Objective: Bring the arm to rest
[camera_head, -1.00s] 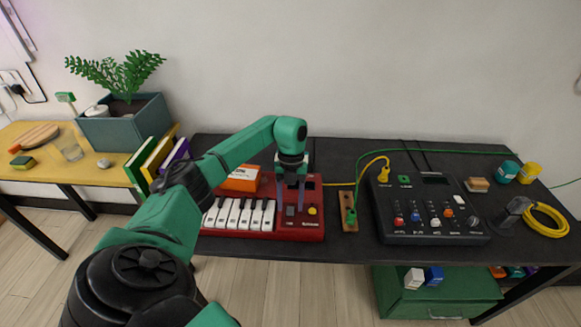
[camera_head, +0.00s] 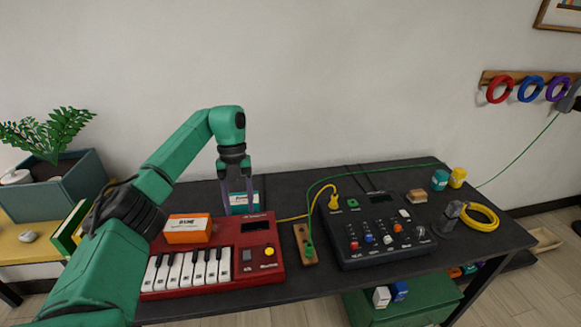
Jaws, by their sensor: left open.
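My left arm comes in from the left in the head view. The gap between the fingertips and the teal box is hard to judge. My right gripper is not in view.
An orange box (camera_head: 187,229) sits on the keyboard's back. A wooden strip with a green plug (camera_head: 305,245) and a black mixer (camera_head: 385,240) lie to the right. Green and yellow cables run across the table. A plant box (camera_head: 50,190) stands at left.

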